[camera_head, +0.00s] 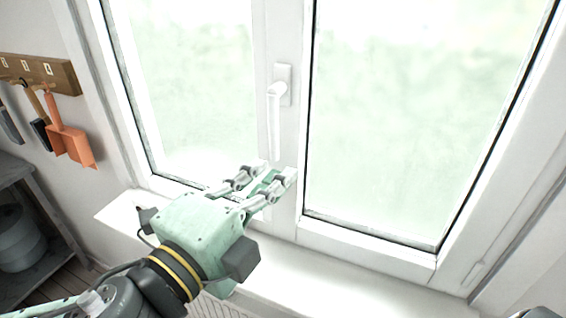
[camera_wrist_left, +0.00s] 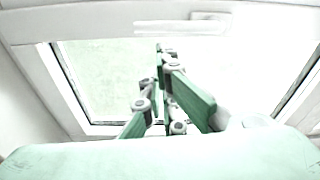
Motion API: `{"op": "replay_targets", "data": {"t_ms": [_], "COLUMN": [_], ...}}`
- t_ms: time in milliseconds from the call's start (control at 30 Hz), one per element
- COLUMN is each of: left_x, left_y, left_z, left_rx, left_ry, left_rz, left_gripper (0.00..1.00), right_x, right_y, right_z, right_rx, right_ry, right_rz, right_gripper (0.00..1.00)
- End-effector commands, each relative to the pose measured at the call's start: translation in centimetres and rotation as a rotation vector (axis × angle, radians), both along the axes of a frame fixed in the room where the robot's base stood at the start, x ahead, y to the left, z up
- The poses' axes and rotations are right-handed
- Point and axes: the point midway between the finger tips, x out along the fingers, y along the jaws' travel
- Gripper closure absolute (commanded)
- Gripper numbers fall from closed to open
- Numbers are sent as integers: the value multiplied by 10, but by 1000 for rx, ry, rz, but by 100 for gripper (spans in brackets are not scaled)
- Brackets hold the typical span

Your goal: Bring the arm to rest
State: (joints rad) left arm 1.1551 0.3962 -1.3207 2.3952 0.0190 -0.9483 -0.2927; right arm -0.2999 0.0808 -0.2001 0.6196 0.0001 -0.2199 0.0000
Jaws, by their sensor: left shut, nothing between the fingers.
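My left gripper (camera_head: 274,174) is in front of the window, just below the lower end of the white window handle (camera_head: 275,115). Its fingers are shut with nothing between them. In the left wrist view the fingers (camera_wrist_left: 162,60) point toward the window frame, and the handle (camera_wrist_left: 185,25) lies across the top of the picture. The handle hangs straight down on the middle post of the window. I cannot tell whether the fingertips touch the window frame.
The white window sill (camera_head: 330,270) runs below my left arm and is bare where visible. A wooden rack (camera_head: 45,72) on the left wall holds hanging tools, among them an orange dustpan (camera_head: 72,140). A grey shelf (camera_head: 15,172) with a grey pot (camera_head: 20,238) stands at lower left.

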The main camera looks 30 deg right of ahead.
Motion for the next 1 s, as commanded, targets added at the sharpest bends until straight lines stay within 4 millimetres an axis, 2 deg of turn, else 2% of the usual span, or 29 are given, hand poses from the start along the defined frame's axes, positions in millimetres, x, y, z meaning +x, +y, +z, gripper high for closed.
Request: {"op": "replay_targets", "data": {"t_ms": [167,333,467,567,667,767,900,967,1000], "left_x": [-5,-2,10,26,43,57,65,62,58], "left_y": [8,11,22,40,64,93,140,162,177], "left_z": [0,-2,-11,-27,-51,-84,-146,-177,-198], "left_rx": [0,-27,-110,-200,-284,-359,-445,-473,-491], "left_ry": [0,41,178,332,494,658,892,990,1055], "left_rz": [0,16,79,164,266,383,570,659,721], "left_gripper": [100,100,100,100,100,100,100,100,100], "right_x": [0,0,0,0,0,0,0,0,0], "right_y": [0,1,1,1,1,1,1,1,1], "right_z": [0,0,0,0,0,0,0,0,0], "right_rx": [0,1,1,1,1,1,1,1,1], "right_ry": [0,0,0,0,0,0,0,0,-1], "right_rz": [0,0,0,0,-1,-1,-1,-1,-1], "right_gripper": [100,100,100,100,100,100,100,100,100]}}
